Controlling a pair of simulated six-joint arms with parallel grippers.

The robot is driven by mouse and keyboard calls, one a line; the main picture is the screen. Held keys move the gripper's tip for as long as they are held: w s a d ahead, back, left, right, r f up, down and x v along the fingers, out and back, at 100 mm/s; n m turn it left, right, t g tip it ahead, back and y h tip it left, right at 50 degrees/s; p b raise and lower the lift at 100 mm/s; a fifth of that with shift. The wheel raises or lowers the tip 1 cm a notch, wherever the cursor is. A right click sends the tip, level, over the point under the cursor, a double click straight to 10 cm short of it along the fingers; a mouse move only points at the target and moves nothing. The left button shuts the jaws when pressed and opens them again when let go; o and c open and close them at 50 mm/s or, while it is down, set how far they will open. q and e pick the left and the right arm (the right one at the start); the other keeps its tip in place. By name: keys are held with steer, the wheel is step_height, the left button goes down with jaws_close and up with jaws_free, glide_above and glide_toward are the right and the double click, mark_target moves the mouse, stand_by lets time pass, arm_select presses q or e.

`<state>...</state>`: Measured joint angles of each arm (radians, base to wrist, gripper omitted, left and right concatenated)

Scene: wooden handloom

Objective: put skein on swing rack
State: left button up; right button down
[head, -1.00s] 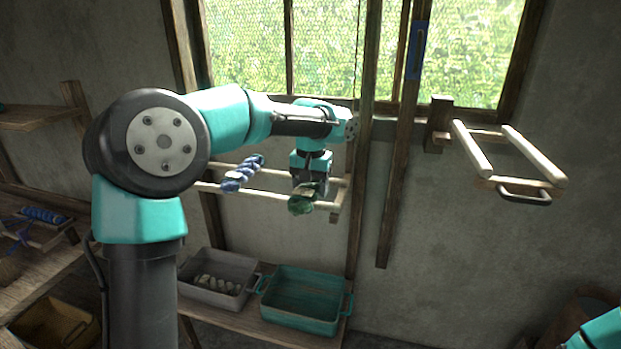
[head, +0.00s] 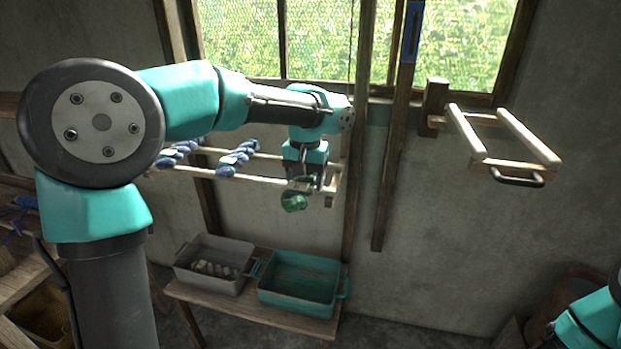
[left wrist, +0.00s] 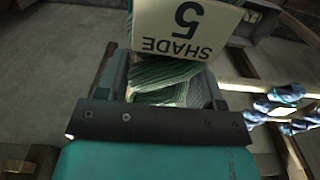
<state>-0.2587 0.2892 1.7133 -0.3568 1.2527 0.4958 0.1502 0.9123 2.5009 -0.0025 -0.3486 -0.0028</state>
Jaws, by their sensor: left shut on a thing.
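My left gripper (head: 304,179) is shut on a green skein (head: 294,201) at the right end of the two-rail wall rack (head: 262,181). In the left wrist view the green skein (left wrist: 165,84) lies between the fingers, with a white tag (left wrist: 190,25) reading "SHADE 5". I cannot tell whether the skein still touches the rail. A swing rack (head: 512,135) with two pale arms and a dark handle (head: 518,180) stands out from the wall at the right and is empty. My right gripper is out of view; only part of that arm shows at the lower right.
Blue skeins (head: 238,158) hang on the wall rack left of my gripper. Below are a grey tray (head: 208,284) with pale pieces and an empty teal tray (head: 297,297) on a bench. Upright wooden posts (head: 395,150) stand between the two racks.

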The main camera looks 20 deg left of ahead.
arm_select(q)
steer(key=s+a+r+m, duration=0.2)
steer(key=s+a+r, duration=0.5)
steer(key=s+r, duration=0.2)
steer(key=s+a+r+m, duration=0.3)
steer(key=s+a+r, duration=0.5)
steer(key=s+r, duration=0.2)
steer(key=shift+s+a+r, duration=0.2)
steer(key=shift+a+r, duration=0.05)
steer(key=shift+r, duration=0.35)
